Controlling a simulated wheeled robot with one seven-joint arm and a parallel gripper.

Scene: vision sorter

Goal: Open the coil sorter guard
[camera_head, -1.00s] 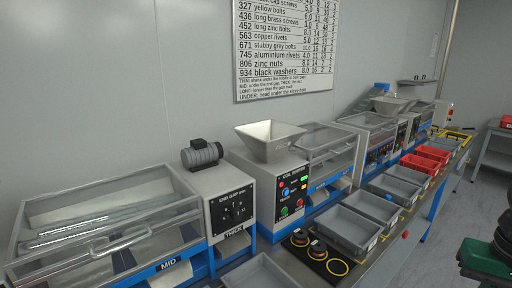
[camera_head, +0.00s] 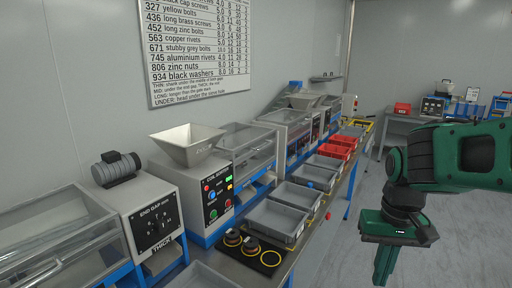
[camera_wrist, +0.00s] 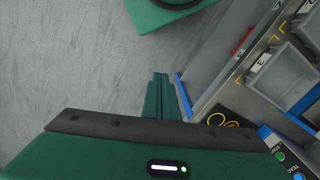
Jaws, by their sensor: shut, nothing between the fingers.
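The coil sorter (camera_head: 196,182) is a grey box with a black button panel (camera_head: 217,196) and a metal hopper (camera_head: 187,143) on top. Its clear guard (camera_head: 249,150), framed in grey, appears to be the cover just right of the hopper, and it looks down. My green gripper (camera_head: 383,266) hangs fingers down over the floor at the right, well apart from the guard. Its fingers are together and empty, also in the wrist view (camera_wrist: 159,95). The guard does not show in the wrist view.
Grey bins (camera_head: 275,221) and red bins (camera_head: 340,152) line the bench front. The end gap sorter (camera_head: 155,225) stands at left.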

